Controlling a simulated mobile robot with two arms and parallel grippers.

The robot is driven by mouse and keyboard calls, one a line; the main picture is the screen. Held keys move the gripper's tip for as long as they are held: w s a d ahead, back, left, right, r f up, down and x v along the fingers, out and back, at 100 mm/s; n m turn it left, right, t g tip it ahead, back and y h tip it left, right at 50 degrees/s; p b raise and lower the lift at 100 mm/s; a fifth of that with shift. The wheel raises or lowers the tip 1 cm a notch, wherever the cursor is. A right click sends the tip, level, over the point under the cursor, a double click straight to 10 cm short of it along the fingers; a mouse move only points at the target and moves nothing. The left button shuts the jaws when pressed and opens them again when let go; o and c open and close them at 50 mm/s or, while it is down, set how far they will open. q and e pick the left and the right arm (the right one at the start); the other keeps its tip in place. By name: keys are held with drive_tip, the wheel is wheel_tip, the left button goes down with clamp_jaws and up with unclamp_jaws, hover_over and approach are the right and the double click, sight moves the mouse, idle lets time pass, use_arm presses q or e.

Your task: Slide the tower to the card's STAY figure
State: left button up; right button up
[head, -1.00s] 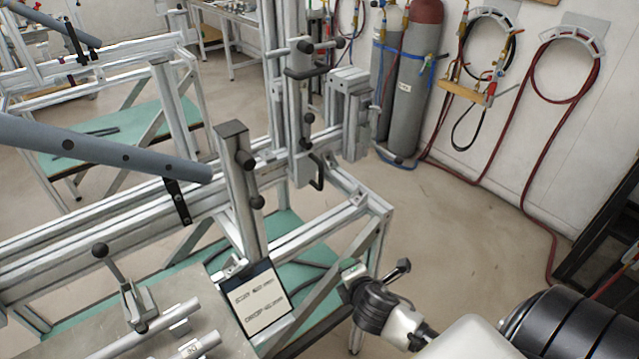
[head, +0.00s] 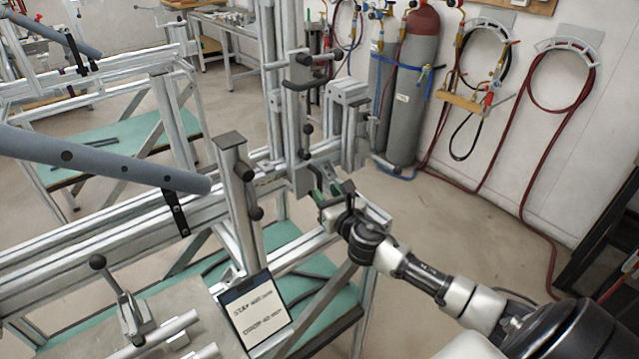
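The tower (head: 291,110) is a tall upright aluminium profile with black knobs, standing on the long horizontal rail (head: 60,250). A dark handle shows low on its right side, partly hidden by my gripper. My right gripper (head: 334,192) is at that handle, its fingers apart; I cannot tell whether they touch it. The card (head: 256,312) leans below the rail at bottom centre, with a STAY line above a DROP line. The figures are too blurred to read. My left gripper is out of view.
A shorter post (head: 238,190) with black knobs stands in front of the tower. A grey tube (head: 100,160) crosses at left. A toggle clamp (head: 125,305) sits on a metal plate at lower left.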

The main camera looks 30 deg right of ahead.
sight(321, 187)
drive_tip(key=shift+w+d, duration=0.2)
drive_tip(key=shift+w, duration=1.9)
drive_tip(key=shift+c, duration=0.5)
clamp_jaws()
